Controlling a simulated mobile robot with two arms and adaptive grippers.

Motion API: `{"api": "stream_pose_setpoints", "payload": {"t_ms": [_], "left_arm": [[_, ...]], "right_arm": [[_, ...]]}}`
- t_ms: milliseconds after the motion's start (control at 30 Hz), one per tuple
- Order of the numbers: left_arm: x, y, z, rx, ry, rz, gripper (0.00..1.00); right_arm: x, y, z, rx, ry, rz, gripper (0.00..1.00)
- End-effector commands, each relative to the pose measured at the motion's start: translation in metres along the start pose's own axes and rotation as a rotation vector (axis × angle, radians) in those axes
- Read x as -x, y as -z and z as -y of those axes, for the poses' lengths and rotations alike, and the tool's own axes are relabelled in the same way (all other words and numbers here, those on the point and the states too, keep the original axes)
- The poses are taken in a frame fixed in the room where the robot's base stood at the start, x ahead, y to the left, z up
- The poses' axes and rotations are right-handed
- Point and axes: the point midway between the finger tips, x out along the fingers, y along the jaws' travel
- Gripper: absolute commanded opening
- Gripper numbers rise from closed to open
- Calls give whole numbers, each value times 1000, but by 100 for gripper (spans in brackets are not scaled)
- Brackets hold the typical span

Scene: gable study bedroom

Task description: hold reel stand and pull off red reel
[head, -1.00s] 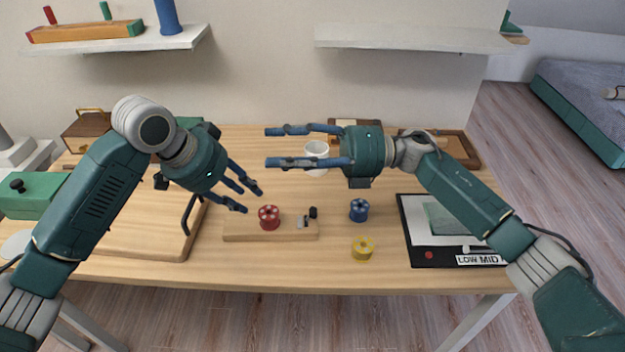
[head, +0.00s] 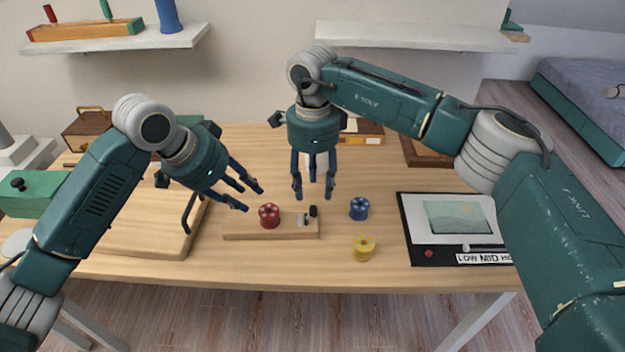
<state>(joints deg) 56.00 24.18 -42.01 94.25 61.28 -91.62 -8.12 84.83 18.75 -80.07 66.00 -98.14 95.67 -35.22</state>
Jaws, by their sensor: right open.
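The red reel (head: 269,215) sits upright on the light wooden reel stand (head: 240,229) at the front middle of the table. The stand also carries a small metal piece with a black knob (head: 308,216) at its right end. My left gripper (head: 254,199) is open and empty, just above and left of the red reel, apart from it. My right gripper (head: 313,193) is open and empty, pointing down behind the right part of the stand.
A blue reel (head: 359,208) and a yellow reel (head: 363,247) stand right of the stand. A black-bordered board with a picture (head: 415,235) lies farther right. A wooden board (head: 140,235) is at the left. Shelves hang above the table.

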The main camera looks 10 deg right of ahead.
Motion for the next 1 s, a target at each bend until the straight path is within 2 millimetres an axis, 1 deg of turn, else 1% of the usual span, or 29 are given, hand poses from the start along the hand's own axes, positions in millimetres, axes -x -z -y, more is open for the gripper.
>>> {"api": "stream_pose_setpoints", "payload": {"t_ms": [33, 300, 400, 500, 667, 933, 967, 1000], "left_arm": [[0, 0, 0, 0, 0, 0, 31], [0, 0, 0, 0, 0, 0, 31], [0, 0, 0, 0, 0, 0, 31], [0, 0, 0, 0, 0, 0, 31], [0, 0, 0, 0, 0, 0, 31], [0, 0, 0, 0, 0, 0, 31], [0, 0, 0, 0, 0, 0, 31], [0, 0, 0, 0, 0, 0, 31]], "right_arm": [[-10, 0, -1, 0, -4, 0, 45], [-59, 0, -1, -3, -5, 2, 45], [-74, -1, -2, -2, -5, 3, 45], [-85, -1, -1, -2, -3, 3, 45], [-94, -1, -1, -2, -3, 4, 45], [-95, -1, -1, -2, -2, 4, 45], [-95, -1, -1, -2, -2, 4, 41], [-95, -1, -1, -2, -2, 4, 33]]}}
